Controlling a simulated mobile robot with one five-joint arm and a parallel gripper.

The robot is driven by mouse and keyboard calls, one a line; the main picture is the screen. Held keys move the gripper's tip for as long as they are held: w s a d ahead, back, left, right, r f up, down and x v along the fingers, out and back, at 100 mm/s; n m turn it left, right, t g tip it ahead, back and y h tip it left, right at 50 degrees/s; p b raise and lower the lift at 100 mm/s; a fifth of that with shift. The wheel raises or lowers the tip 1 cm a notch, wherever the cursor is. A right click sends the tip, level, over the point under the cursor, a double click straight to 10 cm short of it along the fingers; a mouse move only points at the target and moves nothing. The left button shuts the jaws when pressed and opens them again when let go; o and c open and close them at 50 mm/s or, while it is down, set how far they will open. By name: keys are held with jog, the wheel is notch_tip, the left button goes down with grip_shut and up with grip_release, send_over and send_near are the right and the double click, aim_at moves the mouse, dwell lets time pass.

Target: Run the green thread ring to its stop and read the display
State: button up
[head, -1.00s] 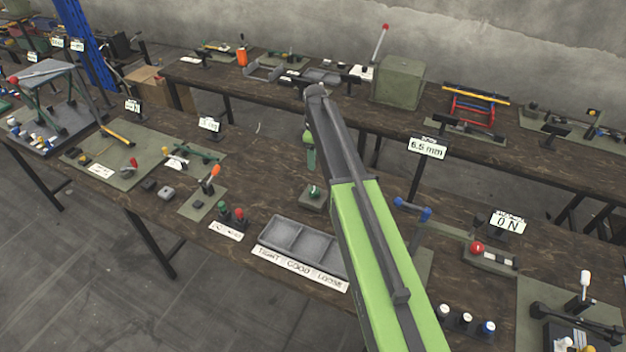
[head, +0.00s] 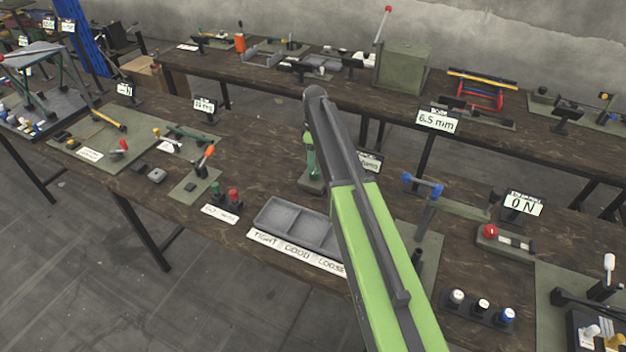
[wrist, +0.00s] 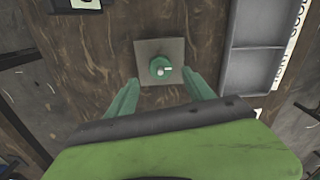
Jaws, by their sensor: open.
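The green thread ring (wrist: 161,68) sits on a small square grey plate (wrist: 148,48) in the wrist view, with a pale peg end showing at its middle. My gripper (wrist: 164,78) is open, its two green fingers apart on either side, just short of the ring in the picture. Nothing is between them. In the head view my gripper (head: 311,158) hangs over the plate (head: 308,184) and hides the ring. A white display (head: 371,163) behind the plate is partly covered by my arm, and I cannot read it clearly.
A grey three-part tray (head: 297,226), labelled TIGHT, GOOD, LOOSE, lies in front of the plate. Green and red buttons (head: 224,197) stand to its left. Right of my arm are a blue-ended gauge (head: 422,185) and a 0 N display (head: 523,204). A 6.5 mm display (head: 437,121) stands behind.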

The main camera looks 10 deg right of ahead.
aim_at(315, 173)
notch_tip(315, 173, down, 6)
jog(key=b, duration=0.4)
jog(key=shift+r, duration=0.25)
